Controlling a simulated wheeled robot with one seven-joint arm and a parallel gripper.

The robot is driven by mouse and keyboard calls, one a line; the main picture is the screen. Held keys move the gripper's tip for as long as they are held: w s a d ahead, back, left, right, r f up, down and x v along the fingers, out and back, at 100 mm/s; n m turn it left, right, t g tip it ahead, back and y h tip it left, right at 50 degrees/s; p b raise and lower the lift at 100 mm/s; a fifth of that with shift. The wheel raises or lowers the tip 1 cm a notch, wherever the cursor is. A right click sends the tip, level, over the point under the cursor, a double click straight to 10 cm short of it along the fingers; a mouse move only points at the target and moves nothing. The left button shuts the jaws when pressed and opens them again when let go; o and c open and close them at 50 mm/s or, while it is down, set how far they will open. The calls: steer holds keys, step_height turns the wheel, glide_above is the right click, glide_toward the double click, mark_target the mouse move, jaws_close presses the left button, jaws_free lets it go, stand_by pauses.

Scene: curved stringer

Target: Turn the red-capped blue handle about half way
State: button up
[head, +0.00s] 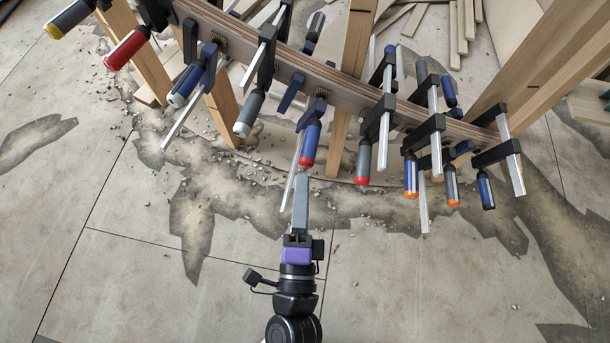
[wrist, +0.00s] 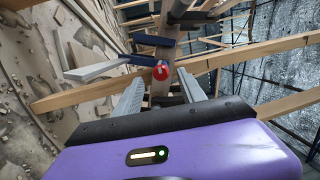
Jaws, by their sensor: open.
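The red-capped blue handle (head: 310,145) hangs from a clamp on the curved stringer (head: 340,85), with its red cap facing down towards me. In the wrist view the red cap (wrist: 160,72) shows end-on, with the blue clamp arm behind it. My gripper (head: 302,178) is open and points up at the cap from below. In the wrist view the two grey fingers of my gripper (wrist: 160,82) stand on either side of the cap with gaps. I cannot tell whether the tips reach past the cap. Most of the handle's length is hidden behind its cap in the wrist view.
A grey handle with a red cap (head: 363,162) hangs to the right and a grey handle with a white cap (head: 248,115) to the left. A silver clamp bar (wrist: 92,71) runs close by on the left. Wooden posts (head: 225,108) support the stringer. The floor in front is open.

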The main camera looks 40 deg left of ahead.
steer(key=v, duration=0.3)
steer(key=b+v, duration=0.1)
steer(key=v, duration=0.1)
steer(key=shift+s+a, duration=0.2)
steer(key=shift+s, duration=0.25)
stand_by(0.4)
